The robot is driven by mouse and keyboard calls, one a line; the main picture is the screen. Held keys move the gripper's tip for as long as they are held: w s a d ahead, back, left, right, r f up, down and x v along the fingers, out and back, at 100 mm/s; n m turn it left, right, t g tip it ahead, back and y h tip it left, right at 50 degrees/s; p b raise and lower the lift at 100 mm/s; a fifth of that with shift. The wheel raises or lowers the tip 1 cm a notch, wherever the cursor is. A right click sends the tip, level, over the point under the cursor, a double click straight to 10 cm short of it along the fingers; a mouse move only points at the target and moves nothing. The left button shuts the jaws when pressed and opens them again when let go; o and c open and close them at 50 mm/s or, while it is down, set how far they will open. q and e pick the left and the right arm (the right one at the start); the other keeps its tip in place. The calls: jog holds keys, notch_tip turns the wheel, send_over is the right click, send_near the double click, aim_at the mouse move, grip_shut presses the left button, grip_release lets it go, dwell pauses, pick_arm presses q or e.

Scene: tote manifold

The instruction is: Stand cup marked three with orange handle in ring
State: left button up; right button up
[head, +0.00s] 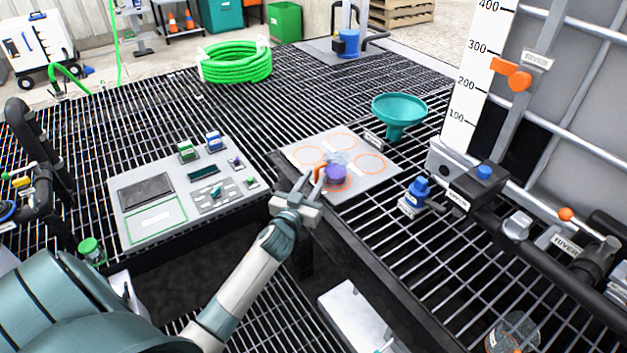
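A small clear cup (339,158) with a purple lower part and an orange handle (319,171) is over the front ring of the grey plate (381,187). The plate carries several orange ring outlines, such as the right one (371,162). The cup looks upright; its number is not readable, and I cannot tell whether its base touches the plate. My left gripper (313,178) is at the cup's left front, its two fingers apart with a gap between them, close to the handle. Whether they touch it is unclear. My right gripper is out of view.
A teal funnel (399,110) stands behind the plate to the right. A blue-topped valve (418,193) is right of the plate. A grey panel (232,207) lies left, a green hose coil (236,66) behind. Another clear vessel (513,334) is at the lower right.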

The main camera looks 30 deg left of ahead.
pick_arm(q)
jog(key=shift+s+r, duration=0.1)
jog(key=s+d+b, duration=0.1)
jog(key=s+d, duration=0.1)
jog(key=s, duration=0.9)
jog(key=shift+s+d, duration=0.2)
jog(key=shift+s, duration=0.1)
jog(key=s+d+f+m+g+h, duration=0.1)
jog(key=s+d+f+g, duration=0.15)
jog(key=f, duration=0.65)
jog(key=s+d+f+g+h, duration=0.1)
jog(key=s+d+f, duration=0.15)
jog(key=f, duration=0.65)
jog(key=s+d+f+m+g, duration=0.1)
jog(key=d+f+g, duration=0.15)
jog(key=f, duration=0.65)
jog(key=s+d+f+m+g+h, duration=0.1)
jog(key=s+d+f+g, duration=0.1)
jog(key=s+d+f, duration=0.2)
jog(key=s+d+f+m+g+h, duration=0.1)
jog(key=s+d+f, duration=0.3)
jog(key=s+f, duration=0.6)
jog(key=s+d+f+g, duration=0.3)
jog(key=s+d+f, duration=0.2)
jog(key=s+f, duration=0.2)
jog(key=shift+f+m+h, duration=0.4)
jog(key=shift+f, duration=0.2)
